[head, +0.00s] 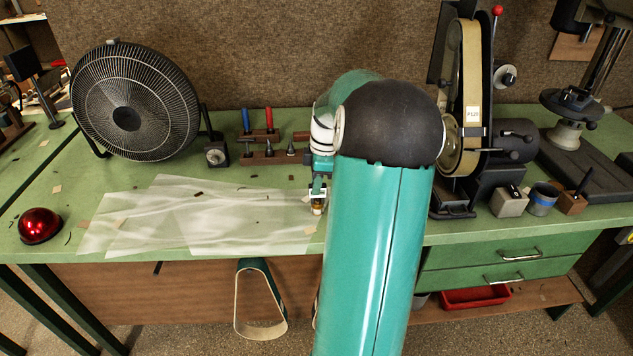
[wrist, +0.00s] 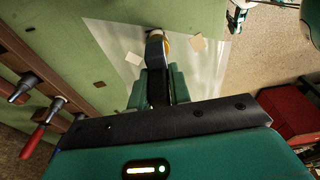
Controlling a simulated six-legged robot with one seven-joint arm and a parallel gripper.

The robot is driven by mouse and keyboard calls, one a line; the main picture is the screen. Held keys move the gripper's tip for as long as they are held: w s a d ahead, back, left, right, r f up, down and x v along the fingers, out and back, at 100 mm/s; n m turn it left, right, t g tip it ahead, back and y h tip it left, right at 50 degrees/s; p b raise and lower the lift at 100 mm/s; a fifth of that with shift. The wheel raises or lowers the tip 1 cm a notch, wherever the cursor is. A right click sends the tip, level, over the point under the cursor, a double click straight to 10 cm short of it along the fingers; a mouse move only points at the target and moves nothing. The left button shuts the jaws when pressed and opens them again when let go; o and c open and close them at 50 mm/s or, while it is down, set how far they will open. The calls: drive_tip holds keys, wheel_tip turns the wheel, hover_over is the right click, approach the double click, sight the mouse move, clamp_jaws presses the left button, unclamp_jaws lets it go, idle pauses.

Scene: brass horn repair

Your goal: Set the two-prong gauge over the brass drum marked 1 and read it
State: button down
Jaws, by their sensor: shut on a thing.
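My gripper (head: 318,190) points down over the green bench, at the right end of a clear plastic sheet. In the wrist view its green fingers (wrist: 158,88) are shut on a dark grey piece (wrist: 155,52) with a rounded end. This may be the two-prong gauge, but I cannot make out prongs or a dial. A brass-coloured part (wrist: 166,41) shows at its far end, and a small brass-coloured bit (head: 318,208) shows under my gripper in the head view. I cannot tell whether this is the brass drum. No mark 1 is readable.
The plastic sheet (head: 150,222) lies left of my gripper, with a red dome (head: 40,226) beyond it. A fan (head: 130,105), a black block with a round face (head: 216,154) and a tool rack (head: 262,157) stand behind. A belt sander (head: 468,110) stands right.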

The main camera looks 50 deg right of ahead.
idle(0.4)
drive_tip(key=shift+r, duration=2.5)
